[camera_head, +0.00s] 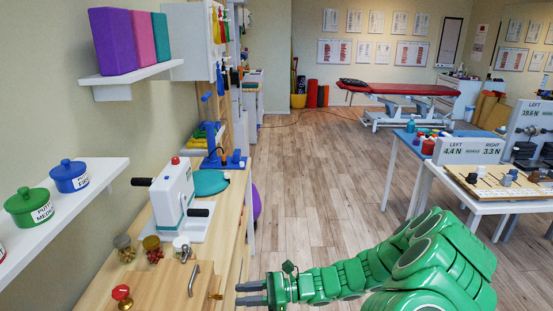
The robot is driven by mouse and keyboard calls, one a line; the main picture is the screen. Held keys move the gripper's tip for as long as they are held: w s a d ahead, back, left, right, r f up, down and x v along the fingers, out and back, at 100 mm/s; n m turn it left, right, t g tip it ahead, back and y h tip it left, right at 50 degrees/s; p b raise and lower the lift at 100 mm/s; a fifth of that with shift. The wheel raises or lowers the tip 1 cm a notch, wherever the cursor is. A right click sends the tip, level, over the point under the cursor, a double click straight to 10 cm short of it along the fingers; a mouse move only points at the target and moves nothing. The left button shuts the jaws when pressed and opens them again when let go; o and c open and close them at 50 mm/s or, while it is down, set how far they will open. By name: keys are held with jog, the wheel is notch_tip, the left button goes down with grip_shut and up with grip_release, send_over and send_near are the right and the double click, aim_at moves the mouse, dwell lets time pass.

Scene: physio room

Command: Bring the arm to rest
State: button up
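My green arm (345,278) reaches in from the lower right and stretches left, low over the floor. My gripper (240,294) is at its left end, beside the front edge of the wooden counter (226,230). Its two dark fingers point left towards the counter and stand apart, with nothing visible between them. A small brass knob (216,296) on the counter front lies just left of the fingertips. I cannot tell whether they touch.
The counter holds a white hand-crank machine (173,200), small jars (152,249) and a wooden board with a metal handle (194,279). A table with force gauges (470,151) stands at right. The wooden floor (305,185) between is clear up to the red treatment bed (398,89).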

jog(key=s+d+r+n+g+h, duration=0.2)
jog(key=s+r+n+g+h, duration=0.3)
jog(key=s+r+n+h, duration=0.55)
jog(key=s+d+r+n+t+h, duration=0.2)
jog(key=s+d+r+h, duration=0.1)
jog(key=s+d, duration=0.6)
jog(key=s+d+r+n+t+h, duration=0.2)
jog(key=s+d+r+t+h, duration=0.1)
jog(key=s+d, duration=0.7)
jog(key=shift+s+d+r+n+h, duration=0.3)
jog(key=shift+d+r+h, duration=0.35)
jog(key=shift+d+r, duration=0.45)
jog(key=shift+d+f, duration=0.1)
jog(key=shift+f, duration=0.05)
